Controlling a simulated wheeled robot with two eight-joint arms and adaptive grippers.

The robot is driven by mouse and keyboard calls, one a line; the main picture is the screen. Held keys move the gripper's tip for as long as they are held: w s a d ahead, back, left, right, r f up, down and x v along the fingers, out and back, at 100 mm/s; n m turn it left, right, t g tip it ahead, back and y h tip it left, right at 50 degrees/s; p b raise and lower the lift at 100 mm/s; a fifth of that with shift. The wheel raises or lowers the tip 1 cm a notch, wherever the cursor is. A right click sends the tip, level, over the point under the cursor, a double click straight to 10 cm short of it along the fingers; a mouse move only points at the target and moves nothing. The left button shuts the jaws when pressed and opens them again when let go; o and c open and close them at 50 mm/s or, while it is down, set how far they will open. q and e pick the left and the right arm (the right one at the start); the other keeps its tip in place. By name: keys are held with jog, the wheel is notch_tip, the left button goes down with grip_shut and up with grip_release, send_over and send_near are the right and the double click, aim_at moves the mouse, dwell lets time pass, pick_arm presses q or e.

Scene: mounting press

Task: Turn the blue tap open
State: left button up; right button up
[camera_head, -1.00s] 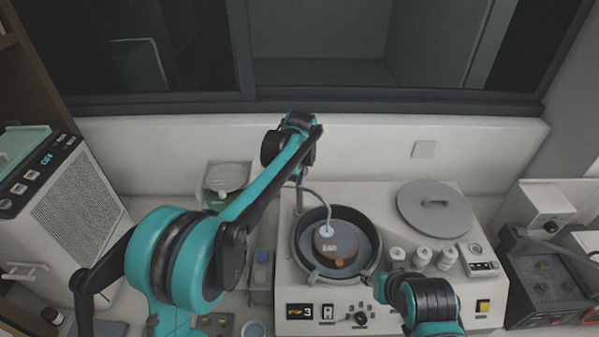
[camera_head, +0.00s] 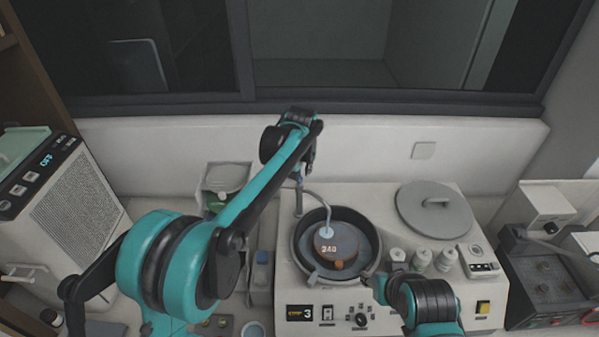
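My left gripper (camera_head: 301,176) points down behind the press's round chamber, near the upper end of a grey hose. Its fingers are small and mostly hidden by its own wrist, so I cannot tell if they are open or touching anything. I cannot make out a blue tap clearly; the area under the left wrist is partly covered. The hose runs down to a pale blue fitting (camera_head: 327,232) on the round block (camera_head: 338,245) in the chamber. My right gripper (camera_head: 375,288) is low at the chamber's front right edge, by the front panel; its finger opening is unclear.
The white press housing (camera_head: 470,307) has a front panel with a black knob (camera_head: 361,320). A round grey lid (camera_head: 415,215) and several white bottles (camera_head: 422,258) stand right of the chamber. A blue-topped item (camera_head: 262,257) stands left of it. Black equipment (camera_head: 545,285) fills the right.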

pick_arm(q)
jog(key=v, duration=1)
jog(key=shift+s, duration=0.2)
pick_arm(e)
jog(key=shift+s, duration=0.1)
